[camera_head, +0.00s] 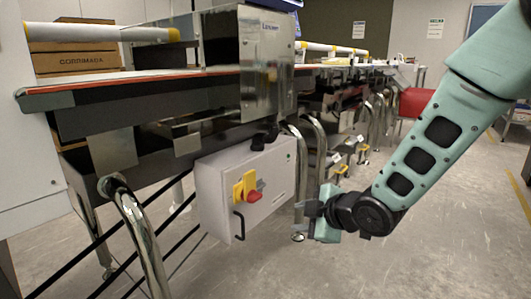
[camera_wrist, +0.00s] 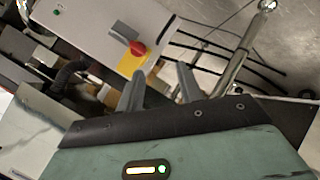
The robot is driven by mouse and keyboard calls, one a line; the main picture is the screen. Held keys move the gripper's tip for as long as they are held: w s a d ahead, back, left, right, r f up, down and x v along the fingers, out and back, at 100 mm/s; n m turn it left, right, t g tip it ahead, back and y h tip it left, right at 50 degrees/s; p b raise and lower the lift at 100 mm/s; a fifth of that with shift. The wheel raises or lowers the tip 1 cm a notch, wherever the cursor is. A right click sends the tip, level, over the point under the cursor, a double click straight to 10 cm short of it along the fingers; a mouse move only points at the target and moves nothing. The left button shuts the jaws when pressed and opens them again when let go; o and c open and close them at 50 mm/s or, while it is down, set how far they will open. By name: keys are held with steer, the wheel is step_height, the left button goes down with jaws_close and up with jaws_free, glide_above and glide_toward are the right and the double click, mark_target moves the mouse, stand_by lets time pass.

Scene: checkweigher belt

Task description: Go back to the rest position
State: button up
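My gripper (camera_head: 308,208) hangs at the end of my teal arm, right of a white control box (camera_head: 216,188) in the head view. In the wrist view my gripper (camera_wrist: 160,76) has its two grey fingers apart with nothing between them. The control box (camera_wrist: 90,30) lies beyond the fingers there. On its front are a yellow plate (camera_head: 238,193) and a red rotary knob (camera_head: 254,196); the red knob also shows in the wrist view (camera_wrist: 137,48). I see no contact between the gripper and the box.
The checkweigher belt frame (camera_head: 110,80) runs along the left with a steel housing (camera_head: 265,55). Curved chrome legs (camera_head: 140,235) stand below. A red object (camera_head: 414,102) is at the back right. The floor (camera_head: 440,240) to the right is open.

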steer(key=s+d+r+m+g+h+p, duration=0.2)
steer(key=s+r+m+g, duration=0.1)
steer(key=s, duration=0.8)
steer(key=s+d+r+m+g+h+p, duration=0.2)
steer(key=s+r+m+g, duration=0.15)
steer(key=s, duration=0.65)
steer(key=s+d+r+m+g+h+p, duration=0.1)
steer(key=s+r+m+g+h+p, duration=0.2)
steer(key=s, duration=0.8)
step_height(320, 180, up, 37)
steer(key=w+p, duration=0.1)
steer(key=p, duration=3.5)
steer(key=shift+m+y+p, duration=0.35)
steer(key=shift+m+y, duration=0.05)
steer(key=shift+m, duration=0.05)
steer(key=shift+t, duration=0.25)
